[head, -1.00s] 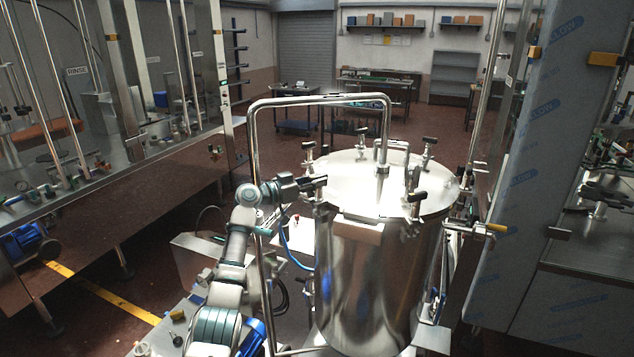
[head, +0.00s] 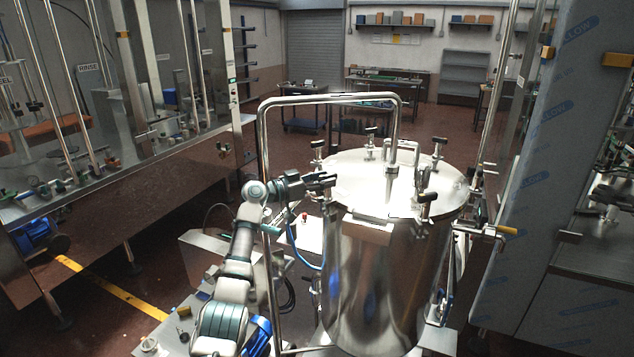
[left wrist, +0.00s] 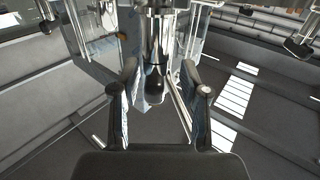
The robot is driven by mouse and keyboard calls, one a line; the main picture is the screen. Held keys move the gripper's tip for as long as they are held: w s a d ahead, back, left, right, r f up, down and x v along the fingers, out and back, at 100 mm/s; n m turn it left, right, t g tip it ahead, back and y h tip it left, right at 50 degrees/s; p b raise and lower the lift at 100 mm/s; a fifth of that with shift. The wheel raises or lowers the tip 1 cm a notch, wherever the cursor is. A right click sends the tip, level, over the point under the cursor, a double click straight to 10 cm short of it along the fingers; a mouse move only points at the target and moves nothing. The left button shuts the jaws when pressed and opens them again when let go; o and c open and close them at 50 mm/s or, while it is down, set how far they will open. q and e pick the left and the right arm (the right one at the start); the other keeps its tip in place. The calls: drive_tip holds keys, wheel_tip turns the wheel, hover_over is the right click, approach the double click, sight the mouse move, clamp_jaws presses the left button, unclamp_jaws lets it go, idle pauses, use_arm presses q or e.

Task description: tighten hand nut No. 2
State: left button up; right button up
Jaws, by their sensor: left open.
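The steel tank (head: 375,275) has a round lid (head: 350,175) with several dark-handled hand nuts around its rim. No number can be read on them, so I cannot tell which is No. 2. My left gripper (head: 326,180) is at the lid's left edge, below the far-left hand nut (head: 317,145). In the left wrist view the open left gripper (left wrist: 164,92) has a dark handle end (left wrist: 155,86) on a metal stem between its fingers, with visible gaps on both sides. Other hand nuts (left wrist: 300,46) show towards that view's edges. My right gripper is out of view.
A bent steel pipe (head: 330,98) arches over the tank's left side and down to the lid. A yellow-handled valve (head: 505,231) sticks out at the tank's right. A film-covered panel (head: 540,170) stands close on the right.

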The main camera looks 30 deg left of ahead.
use_arm(q)
drive_tip(key=v, duration=1.2)
drive_tip(key=shift+w, duration=0.2)
